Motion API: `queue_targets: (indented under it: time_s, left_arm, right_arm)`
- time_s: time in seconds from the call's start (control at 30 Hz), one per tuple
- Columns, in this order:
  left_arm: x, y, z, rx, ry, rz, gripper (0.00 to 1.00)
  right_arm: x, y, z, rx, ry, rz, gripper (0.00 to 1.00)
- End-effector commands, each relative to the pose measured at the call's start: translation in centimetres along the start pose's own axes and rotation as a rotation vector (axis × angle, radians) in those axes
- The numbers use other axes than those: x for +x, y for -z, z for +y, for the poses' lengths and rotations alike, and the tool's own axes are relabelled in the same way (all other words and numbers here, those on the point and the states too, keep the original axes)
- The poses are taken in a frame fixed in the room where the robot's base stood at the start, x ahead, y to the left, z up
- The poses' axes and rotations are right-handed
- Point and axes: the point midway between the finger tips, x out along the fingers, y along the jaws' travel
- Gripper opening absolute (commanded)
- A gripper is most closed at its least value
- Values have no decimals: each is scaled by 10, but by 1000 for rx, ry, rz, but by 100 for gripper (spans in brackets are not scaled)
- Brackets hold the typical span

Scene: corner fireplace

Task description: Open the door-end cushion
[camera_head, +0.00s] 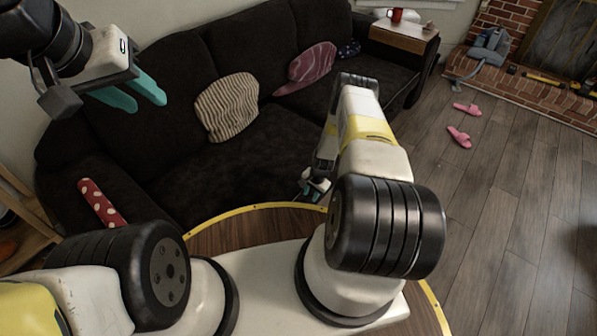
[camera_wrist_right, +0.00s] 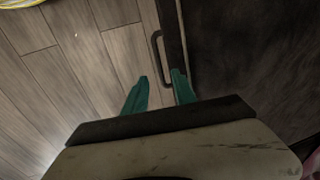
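The dark sofa seat (camera_head: 225,165) lies below the backrest and appears flat; I cannot tell from the views which part is the door-end cushion. In the right wrist view, a dark bar handle (camera_wrist_right: 156,55) runs along the edge of a dark surface (camera_wrist_right: 235,65), above the wooden floor. My right gripper (camera_wrist_right: 160,88) is open, its teal fingers apart, with the handle's near end between or just beyond the tips; contact is unclear. It also shows small and partly hidden at the sofa's front in the head view (camera_head: 317,187). My left gripper (camera_head: 140,97) is raised at upper left, open and empty.
A striped pillow (camera_head: 227,107), a pink pillow (camera_head: 306,68) and a dark blue one (camera_head: 348,49) rest against the backrest. A red dotted item (camera_head: 101,203) lies at the left armrest. Pink slippers (camera_head: 459,137) lie on open wooden floor (camera_head: 500,185) at right.

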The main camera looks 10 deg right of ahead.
Motion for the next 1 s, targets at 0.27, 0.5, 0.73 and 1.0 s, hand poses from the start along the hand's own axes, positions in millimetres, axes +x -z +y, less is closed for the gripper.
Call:
queue_targets:
  time_s: [0.27, 0.5, 0.73, 1.0]
  left_arm:
    - [0, 0, 0, 0, 0, 0, 36]
    - [0, 0, 0, 0, 0, 0, 36]
    - [0, 0, 0, 0, 0, 0, 36]
    - [0, 0, 0, 0, 0, 0, 36]
  right_arm:
    - [45, -1, 1, 1, -1, -1, 33]
    - [62, -1, 0, 0, -1, -1, 33]
    - [64, -1, 0, 0, -1, -2, 33]
    - [64, -1, 0, 0, -1, -1, 0]
